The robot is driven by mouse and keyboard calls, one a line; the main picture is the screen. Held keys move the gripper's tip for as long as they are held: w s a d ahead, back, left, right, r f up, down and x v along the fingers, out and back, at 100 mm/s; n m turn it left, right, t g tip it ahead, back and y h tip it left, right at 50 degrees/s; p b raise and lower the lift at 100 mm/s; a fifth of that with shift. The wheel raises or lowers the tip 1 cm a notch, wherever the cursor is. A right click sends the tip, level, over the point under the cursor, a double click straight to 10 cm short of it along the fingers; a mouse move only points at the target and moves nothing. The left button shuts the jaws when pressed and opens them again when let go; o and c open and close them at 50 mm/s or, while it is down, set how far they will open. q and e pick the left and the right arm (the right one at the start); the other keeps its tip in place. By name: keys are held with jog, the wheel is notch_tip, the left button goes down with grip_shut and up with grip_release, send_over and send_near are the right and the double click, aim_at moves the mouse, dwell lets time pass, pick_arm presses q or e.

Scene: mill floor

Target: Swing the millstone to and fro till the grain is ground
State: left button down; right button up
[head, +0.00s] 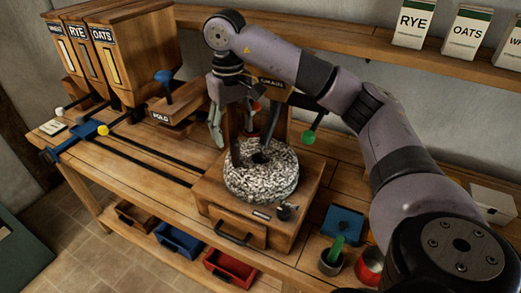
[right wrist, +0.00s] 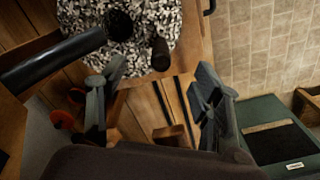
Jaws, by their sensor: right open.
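The millstone (head: 262,182), a round speckled grey stone with a dark centre hole, lies on a wooden mill box (head: 290,213) with a drawer (head: 236,228) at its front. A dark upright handle (head: 236,152) stands at the stone's left edge. My right gripper (head: 240,128) is open above and behind the stone, near the handle. In the right wrist view the stone (right wrist: 125,48) and handle (right wrist: 160,54) lie ahead of the two spread fingers (right wrist: 158,80), with nothing between their pads. Grain inside the mill is hidden. My left gripper is not in view.
Labelled wooden hoppers (head: 130,50) stand back left. A blue-knobbed HOLD block (head: 170,108) is left of the mill; a green-knobbed lever (head: 308,136) is behind it. Blue (head: 180,240) and red (head: 230,268) bins sit below. A cup with a green handle (head: 333,258) stands right.

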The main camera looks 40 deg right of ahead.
notch_tip(320, 180, up, 6)
jog(key=p, duration=0.4)
jog(key=shift+r, duration=0.2)
jog(key=shift+f, duration=0.1)
